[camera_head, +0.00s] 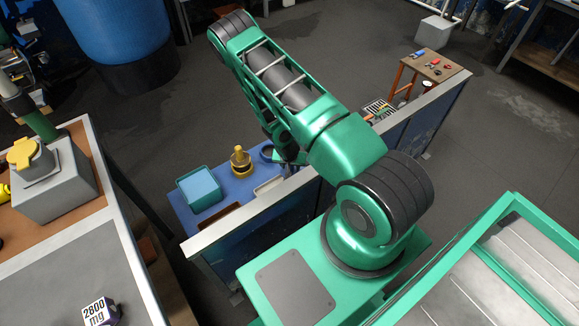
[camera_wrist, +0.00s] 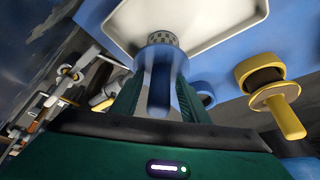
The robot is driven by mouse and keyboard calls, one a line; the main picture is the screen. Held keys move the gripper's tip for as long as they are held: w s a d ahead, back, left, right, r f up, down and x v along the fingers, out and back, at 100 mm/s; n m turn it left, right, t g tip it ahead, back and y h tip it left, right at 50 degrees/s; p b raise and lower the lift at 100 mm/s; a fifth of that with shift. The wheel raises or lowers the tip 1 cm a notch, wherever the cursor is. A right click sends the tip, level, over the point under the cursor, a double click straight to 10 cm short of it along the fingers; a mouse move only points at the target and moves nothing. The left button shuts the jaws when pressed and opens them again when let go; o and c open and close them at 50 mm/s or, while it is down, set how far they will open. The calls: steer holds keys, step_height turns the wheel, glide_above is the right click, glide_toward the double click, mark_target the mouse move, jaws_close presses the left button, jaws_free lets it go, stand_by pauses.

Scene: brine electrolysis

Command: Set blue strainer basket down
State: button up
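In the wrist view, the blue strainer basket (camera_wrist: 160,58) is between the two dark green ribbed fingers of my gripper (camera_wrist: 160,92). Its blue handle lies between the fingers, and its perforated grey end points toward a white tray (camera_wrist: 185,25). My gripper looks shut on the handle. Whether the basket touches the tray is unclear. In the head view, my gripper (camera_head: 290,155) is over the blue table (camera_head: 222,222), partly hidden by my arm; the basket cannot be made out there.
A blue ring-shaped thing (camera_head: 267,152) stands beside a yellow-and-black piece with a knob (camera_head: 241,162). The white tray also shows in the head view (camera_head: 268,186). A teal bin (camera_head: 200,188) sits at the left. A pale raised edge (camera_head: 245,226) runs along the table's near side.

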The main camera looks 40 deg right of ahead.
steer(key=s+r+g, duration=0.1)
steer(key=s+r, duration=0.2)
steer(key=r, duration=0.9)
steer(key=s+d+r, duration=0.1)
steer(key=s+r, duration=0.2)
steer(key=r, duration=0.9)
steer(key=s+r+g, duration=0.1)
steer(key=s+r, duration=0.2)
steer(key=r, duration=1)
steer(key=s+a+r+n+y, duration=0.1)
steer(key=s+a+r, duration=0.1)
steer(key=s+r, duration=0.7)
steer(key=s+a+r+n+g+y, duration=0.1)
steer(key=s+a+r+y, duration=0.1)
steer(key=s+r, duration=0.7)
steer(key=s, duration=0.4)
steer(key=shift+a, duration=0.2)
steer(key=shift+w, duration=0.1)
